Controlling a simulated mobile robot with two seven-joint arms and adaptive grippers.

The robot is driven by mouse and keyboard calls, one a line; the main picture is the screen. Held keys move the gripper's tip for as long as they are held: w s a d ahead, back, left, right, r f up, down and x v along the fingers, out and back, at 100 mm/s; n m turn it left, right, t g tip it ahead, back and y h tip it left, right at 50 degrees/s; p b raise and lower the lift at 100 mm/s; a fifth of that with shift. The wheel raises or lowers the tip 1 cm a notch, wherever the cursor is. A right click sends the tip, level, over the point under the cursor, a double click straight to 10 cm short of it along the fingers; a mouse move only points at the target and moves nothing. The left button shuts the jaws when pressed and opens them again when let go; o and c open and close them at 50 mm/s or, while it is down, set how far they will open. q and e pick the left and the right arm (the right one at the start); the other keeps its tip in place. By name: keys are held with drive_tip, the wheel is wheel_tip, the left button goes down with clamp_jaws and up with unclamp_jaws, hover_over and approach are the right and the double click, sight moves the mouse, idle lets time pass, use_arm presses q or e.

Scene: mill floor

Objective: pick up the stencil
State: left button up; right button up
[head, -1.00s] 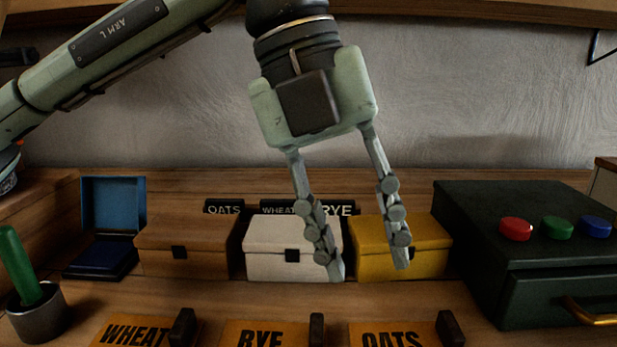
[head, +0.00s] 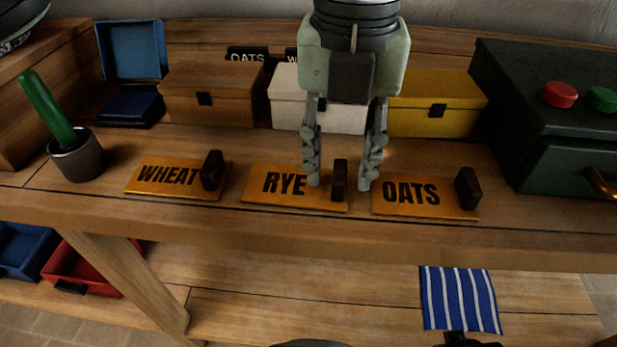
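Three orange stencil plates lie in a row near the bench's front edge, each with a dark upright handle at its right end. They are the WHEAT stencil (head: 168,179), the RYE stencil (head: 283,185) and the OATS stencil (head: 411,193). My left gripper (head: 340,184) points down over the right end of the RYE stencil. It is open, with one finger on each side of that stencil's dark handle (head: 340,172). I cannot tell whether the fingers touch the handle or plate.
Behind stand an open blue box (head: 133,50), a brown box (head: 205,97), a white box (head: 290,100) and a yellow box (head: 430,105). A potted cactus-like green rod (head: 47,108) is left, a dark cabinet (head: 540,130) right.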

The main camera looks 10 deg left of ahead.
use_arm(q)
clamp_jaws()
drive_tip(key=shift+r, duration=0.2)
idle(0.3)
